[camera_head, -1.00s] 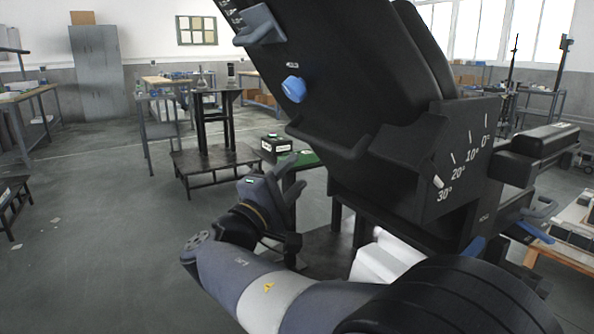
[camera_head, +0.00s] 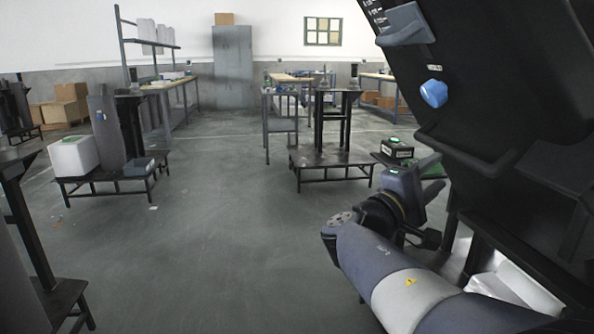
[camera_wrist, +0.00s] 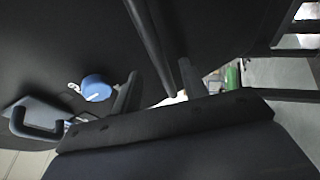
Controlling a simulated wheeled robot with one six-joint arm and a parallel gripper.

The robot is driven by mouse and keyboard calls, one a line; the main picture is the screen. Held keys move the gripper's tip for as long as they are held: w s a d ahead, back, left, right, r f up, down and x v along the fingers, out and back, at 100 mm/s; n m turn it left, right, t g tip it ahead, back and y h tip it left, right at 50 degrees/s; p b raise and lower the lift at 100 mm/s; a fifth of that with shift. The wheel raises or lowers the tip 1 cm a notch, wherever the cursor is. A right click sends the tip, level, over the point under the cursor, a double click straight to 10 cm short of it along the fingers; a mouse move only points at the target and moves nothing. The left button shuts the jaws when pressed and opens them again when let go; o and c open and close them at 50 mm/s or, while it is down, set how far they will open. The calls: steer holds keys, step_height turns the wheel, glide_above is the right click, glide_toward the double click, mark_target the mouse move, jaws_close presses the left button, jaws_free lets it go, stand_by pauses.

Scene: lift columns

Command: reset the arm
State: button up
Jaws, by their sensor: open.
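My gripper (camera_head: 432,200) is at the right in the head view, at the end of my grey-blue arm, close beside a large black machine panel (camera_head: 480,110). Its fingers are apart and nothing shows between them. In the wrist view the two dark fingers (camera_wrist: 155,92) stand apart in front of the same dark panel. The knob also shows in the wrist view (camera_wrist: 97,88). Whether the gripper touches the panel cannot be told.
A dark box with a green light (camera_head: 397,148) sits near the gripper. At left, a low rack (camera_head: 110,183) holds a white box (camera_head: 73,156). The middle floor is open.

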mark_target(454, 158)
steer(key=x, duration=0.7)
steer(key=shift+d+b, duration=0.1)
steer(key=shift+b, duration=0.2)
steer(key=shift+w+d+r, duration=0.1)
steer(key=shift+d+r, duration=0.15)
steer(key=shift+r, duration=0.2)
steer(key=shift+f, duration=0.1)
